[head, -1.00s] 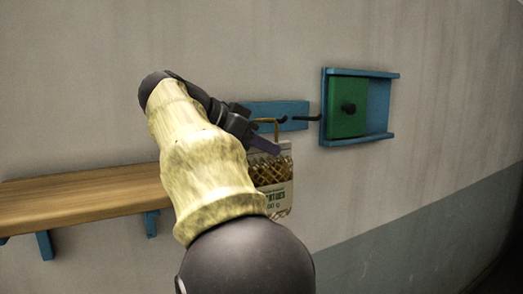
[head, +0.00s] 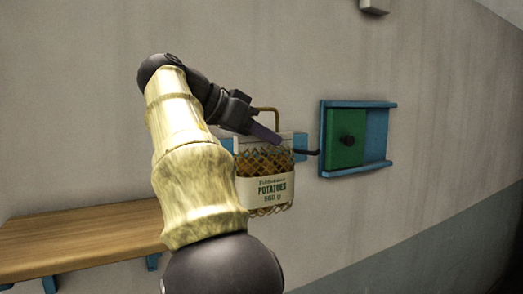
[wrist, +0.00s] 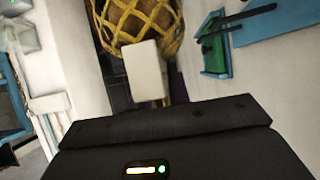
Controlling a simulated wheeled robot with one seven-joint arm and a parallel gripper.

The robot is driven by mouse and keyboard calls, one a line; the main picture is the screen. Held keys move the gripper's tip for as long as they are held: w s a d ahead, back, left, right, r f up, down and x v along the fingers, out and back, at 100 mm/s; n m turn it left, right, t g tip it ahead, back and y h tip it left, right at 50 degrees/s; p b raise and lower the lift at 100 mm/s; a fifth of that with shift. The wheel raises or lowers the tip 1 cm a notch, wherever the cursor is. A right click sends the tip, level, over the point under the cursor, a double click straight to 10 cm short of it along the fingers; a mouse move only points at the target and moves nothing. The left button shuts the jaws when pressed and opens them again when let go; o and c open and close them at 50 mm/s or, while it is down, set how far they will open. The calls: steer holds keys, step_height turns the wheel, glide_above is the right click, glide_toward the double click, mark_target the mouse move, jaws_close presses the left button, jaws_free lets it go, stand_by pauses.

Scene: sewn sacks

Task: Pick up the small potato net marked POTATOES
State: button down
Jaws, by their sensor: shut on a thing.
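The small potato net (head: 263,190) has yellow mesh over brown contents and a pale label reading POTATOES. In the head view it hangs upright in front of the wall, with a tan handle loop standing above its top. My gripper (head: 264,134) is shut on it at the top edge; the fingers partly hide the exact spot of the grip. In the wrist view the net's yellow mesh (wrist: 140,22) fills the top middle, just beyond the gripper.
A blue wall rail (head: 300,146) with a dark hook (head: 308,152) is behind the net. To its right is a blue frame (head: 376,137) with a green sliding panel (head: 344,150). A wooden shelf (head: 80,235) is at lower left. The wall at right is bare.

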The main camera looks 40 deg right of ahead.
steer(key=shift+d+r, duration=0.1)
steer(key=shift+r, duration=0.75)
steer(key=shift+s+r, duration=0.1)
steer(key=shift+r, duration=0.7)
